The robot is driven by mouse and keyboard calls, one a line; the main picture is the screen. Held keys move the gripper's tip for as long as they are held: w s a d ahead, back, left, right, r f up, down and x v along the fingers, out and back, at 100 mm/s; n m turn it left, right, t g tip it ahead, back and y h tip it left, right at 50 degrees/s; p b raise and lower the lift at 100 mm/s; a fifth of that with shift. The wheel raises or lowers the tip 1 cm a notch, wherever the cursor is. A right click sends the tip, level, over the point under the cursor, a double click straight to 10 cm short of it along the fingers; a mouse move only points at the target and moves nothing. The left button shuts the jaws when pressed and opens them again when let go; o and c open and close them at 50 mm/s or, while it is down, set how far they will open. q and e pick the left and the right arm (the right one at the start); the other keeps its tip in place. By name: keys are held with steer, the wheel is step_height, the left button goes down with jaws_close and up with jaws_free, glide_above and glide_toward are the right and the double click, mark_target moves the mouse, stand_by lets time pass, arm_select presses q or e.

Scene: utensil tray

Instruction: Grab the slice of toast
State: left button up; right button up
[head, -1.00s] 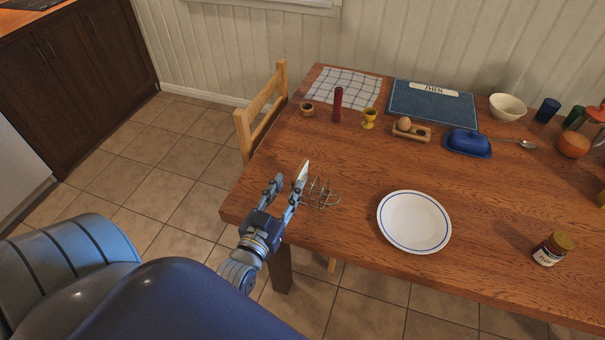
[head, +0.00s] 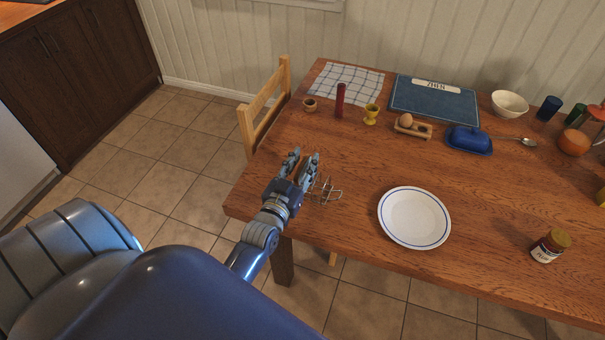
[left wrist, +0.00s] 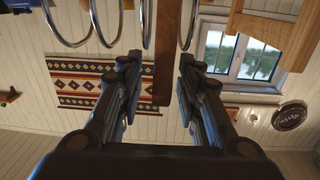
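The slice of toast (left wrist: 170,55) shows in the left wrist view as a brown upright strip, edge-on, between two wire loops of the toast rack (left wrist: 105,25). The metal rack (head: 328,191) stands near the left end of the table, just right of my gripper. My left gripper (head: 303,155) is open, and its fingers (left wrist: 159,65) lie on either side of the strip with visible gaps. Whether either finger touches the toast cannot be told. My right gripper is in neither view.
A white plate (head: 414,218) and a brown jar (head: 550,246) stand to the right on the wooden table (head: 347,240). Behind are a red shaker (head: 340,100), a yellow egg cup (head: 371,114), an egg holder (head: 421,130) and a blue butter dish (head: 469,140). A chair (head: 265,110) stands at the left.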

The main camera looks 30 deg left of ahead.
arm_select(q)
jaws_close()
